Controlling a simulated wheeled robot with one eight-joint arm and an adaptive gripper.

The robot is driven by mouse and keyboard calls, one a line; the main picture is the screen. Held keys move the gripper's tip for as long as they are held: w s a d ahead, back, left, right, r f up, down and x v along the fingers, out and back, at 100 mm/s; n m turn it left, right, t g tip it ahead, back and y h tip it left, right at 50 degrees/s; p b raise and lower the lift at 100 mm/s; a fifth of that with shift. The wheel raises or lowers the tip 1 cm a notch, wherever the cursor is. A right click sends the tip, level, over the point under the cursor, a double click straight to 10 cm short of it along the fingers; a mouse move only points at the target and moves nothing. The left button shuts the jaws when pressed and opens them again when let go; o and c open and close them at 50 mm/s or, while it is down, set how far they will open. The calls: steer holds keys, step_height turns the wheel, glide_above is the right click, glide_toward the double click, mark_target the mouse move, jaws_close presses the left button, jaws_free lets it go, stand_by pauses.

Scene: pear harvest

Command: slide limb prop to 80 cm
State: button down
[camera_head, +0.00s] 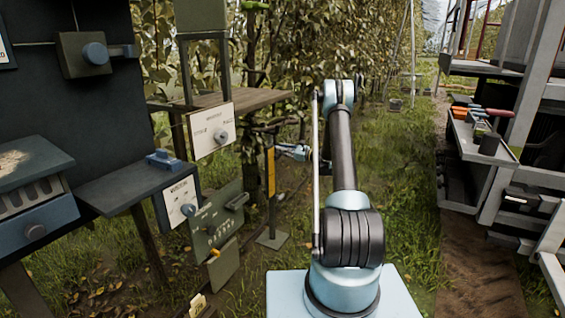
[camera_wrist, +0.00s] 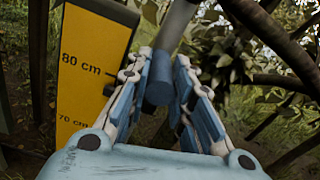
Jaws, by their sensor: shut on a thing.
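The limb prop stands left of my arm in the head view, with a yellow scale (camera_head: 270,172) above a grey base plate (camera_head: 272,239). In the wrist view the yellow scale (camera_wrist: 92,70) reads 80 cm above 70 cm. A dark piece shows at its right edge, a little below the 80 cm line. My gripper (camera_wrist: 163,72) is shut on the blue cylindrical handle (camera_wrist: 160,80) of the prop, one finger on each side. A grey tube (camera_wrist: 177,25) rises above the handle. In the head view my gripper (camera_head: 296,152) is at the scale's right; its fingertips are too small to read.
Branches and leaves (camera_wrist: 225,55) lie close to the right of my gripper. Panels with knobs (camera_head: 213,130) and a shelf (camera_head: 140,185) stand at left. A rack with a tool tray (camera_head: 485,140) stands at right.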

steer(key=shift+w+r, duration=0.15)
steer(key=shift+r, duration=1)
steer(key=c, duration=1.7)
jaws_free()
steer(key=shift+s+d, duration=0.3)
steer(key=v, duration=1.1)
steer(key=shift+d+f, duration=0.2)
steer(key=shift+f, duration=0.05)
